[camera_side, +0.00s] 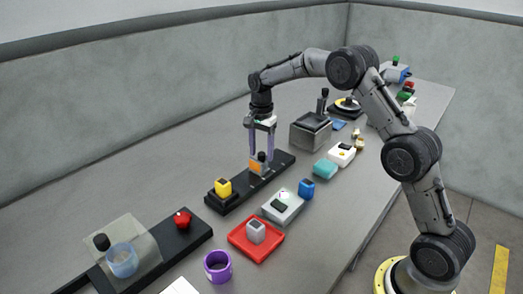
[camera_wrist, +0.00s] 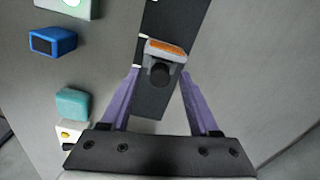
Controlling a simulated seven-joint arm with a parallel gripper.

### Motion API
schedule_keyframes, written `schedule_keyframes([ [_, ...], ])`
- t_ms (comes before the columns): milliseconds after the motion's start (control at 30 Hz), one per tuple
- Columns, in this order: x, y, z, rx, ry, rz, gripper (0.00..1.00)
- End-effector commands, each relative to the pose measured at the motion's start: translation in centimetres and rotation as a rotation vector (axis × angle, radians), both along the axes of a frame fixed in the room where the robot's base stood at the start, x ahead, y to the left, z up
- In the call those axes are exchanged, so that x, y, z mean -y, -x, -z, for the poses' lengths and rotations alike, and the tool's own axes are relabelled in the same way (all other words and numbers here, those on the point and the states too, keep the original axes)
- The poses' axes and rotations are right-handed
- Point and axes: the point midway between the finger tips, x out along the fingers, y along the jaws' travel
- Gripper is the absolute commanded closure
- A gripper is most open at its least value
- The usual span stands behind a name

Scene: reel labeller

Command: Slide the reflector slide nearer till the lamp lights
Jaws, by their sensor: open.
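The reflector slide (camera_side: 256,168) is a small grey block with an orange face and a black knob. It sits on a black rail (camera_side: 281,163), partway along it. In the wrist view the slide (camera_wrist: 166,49) shows its orange top edge and round black knob (camera_wrist: 160,74). My gripper (camera_side: 261,157) is open, pointing down over the slide. Its purple fingers stand either side of the knob, with gaps visible in the wrist view (camera_wrist: 160,75). A yellow block (camera_side: 223,187) on a black base stands at the rail's near left end.
Right of the rail are a white box (camera_side: 283,207), a blue block (camera_side: 306,188) and a teal block (camera_side: 325,169). A red tray (camera_side: 239,239) with a grey block lies nearer. A dark grey machine (camera_side: 310,133) stands behind. The table left of the rail is clear.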

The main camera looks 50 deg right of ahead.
Motion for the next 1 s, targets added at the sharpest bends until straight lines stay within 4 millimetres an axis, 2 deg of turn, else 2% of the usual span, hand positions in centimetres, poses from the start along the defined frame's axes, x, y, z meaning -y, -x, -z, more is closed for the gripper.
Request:
schedule_keyframes([
  [167, 0.0, 0.0, -0.2, 0.0, 0.0, 0.0, 0.38],
  [267, 0.0, -0.1, -1.0, 0.002, 0.001, 0.0, 0.38],
  [367, 0.0, -0.1, -2.6, 0.005, 0.001, 0.0, 0.38],
  [700, 0.0, -0.1, -9.8, 0.004, 0.001, 0.0, 0.38],
  [900, 0.0, -0.1, -12.7, 0.002, 0.001, 0.0, 0.38],
  [1000, 0.0, 0.0, -13.4, 0.001, 0.0, 0.0, 0.38],
])
